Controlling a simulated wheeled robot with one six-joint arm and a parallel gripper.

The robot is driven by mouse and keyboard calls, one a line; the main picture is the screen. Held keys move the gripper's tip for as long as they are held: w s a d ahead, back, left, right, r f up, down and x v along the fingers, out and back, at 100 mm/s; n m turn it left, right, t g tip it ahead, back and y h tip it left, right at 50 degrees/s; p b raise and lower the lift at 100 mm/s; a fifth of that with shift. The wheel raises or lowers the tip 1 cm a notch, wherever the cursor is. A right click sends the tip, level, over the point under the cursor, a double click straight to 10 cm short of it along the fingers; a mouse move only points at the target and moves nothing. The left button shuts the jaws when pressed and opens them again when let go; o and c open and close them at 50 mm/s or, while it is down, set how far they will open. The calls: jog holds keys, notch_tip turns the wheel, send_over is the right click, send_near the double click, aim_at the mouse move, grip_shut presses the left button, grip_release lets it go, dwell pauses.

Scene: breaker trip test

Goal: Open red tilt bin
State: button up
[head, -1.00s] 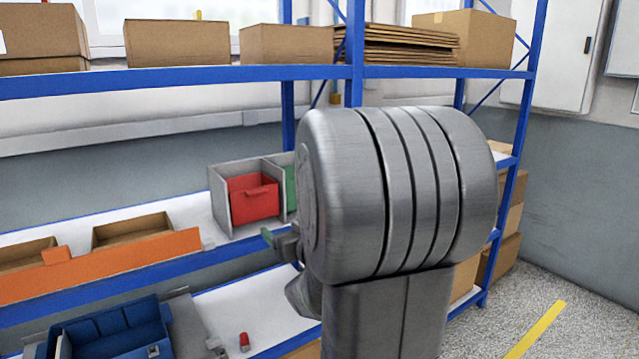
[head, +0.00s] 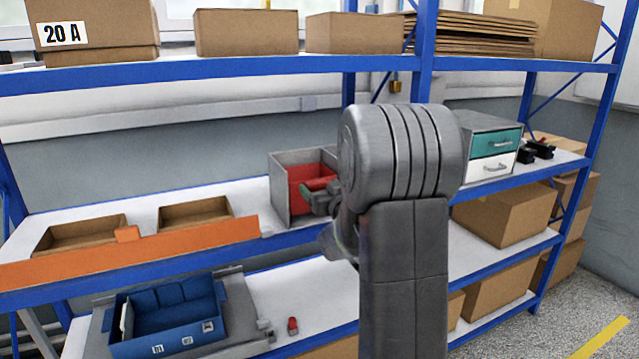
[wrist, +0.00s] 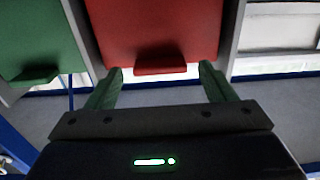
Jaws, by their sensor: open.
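The red tilt bin (head: 306,182) sits in a grey housing (head: 284,204) on the middle shelf, partly hidden behind my arm in the head view. In the wrist view its red front (wrist: 160,28) faces me, with a protruding lip handle (wrist: 161,65) along its lower edge. My gripper (wrist: 160,72) is open, its two green fingers on either side of the handle's ends. I cannot tell whether the fingers touch the handle. A green bin (wrist: 35,35) is next to the red one in the wrist view; my arm hides it in the head view.
An orange rail (head: 150,250) runs along the shelf front, with open cardboard boxes (head: 195,213) behind it. A teal-and-white drawer unit (head: 490,150) stands right. A blue bin (head: 165,315) and a small red object (head: 292,326) are on the lower shelf.

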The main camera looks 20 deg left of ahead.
jog(key=shift+x, duration=0.8)
jog(key=shift+c, duration=0.3)
jog(key=c, duration=1.3)
jog(key=shift+f, duration=0.1)
jog(key=shift+c, duration=0.2)
